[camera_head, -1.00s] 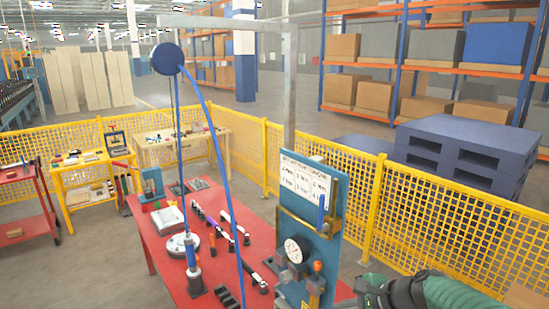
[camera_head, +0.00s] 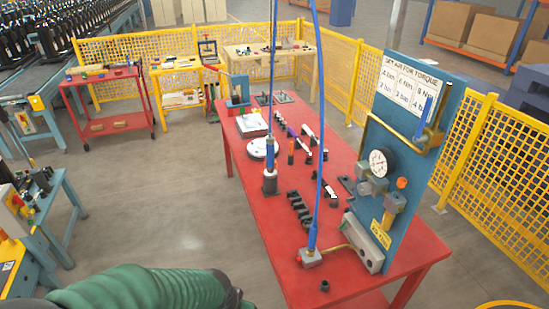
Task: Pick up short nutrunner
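I cannot tell for certain which tool is the short nutrunner. An upright blue and grey tool (camera_head: 270,168) on a hanging line stands mid-table, next to a round grey disc (camera_head: 262,148). A second, thin blue tool (camera_head: 312,248) with a grey foot stands near the front, with a blue hose above it. Several black and white tools (camera_head: 324,192) lie in a row on the red table (camera_head: 255,232). My green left arm crosses the bottom left, well short of the tools; its gripper fingers are out of view. My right gripper is out of view.
A blue board (camera_head: 432,148) with a gauge, fittings and a torque chart stands on the table's right side. Yellow mesh fence (camera_head: 468,160) runs behind it. A red cart (camera_head: 110,123) and a blue bench (camera_head: 60,210) stand left. The grey floor between is clear.

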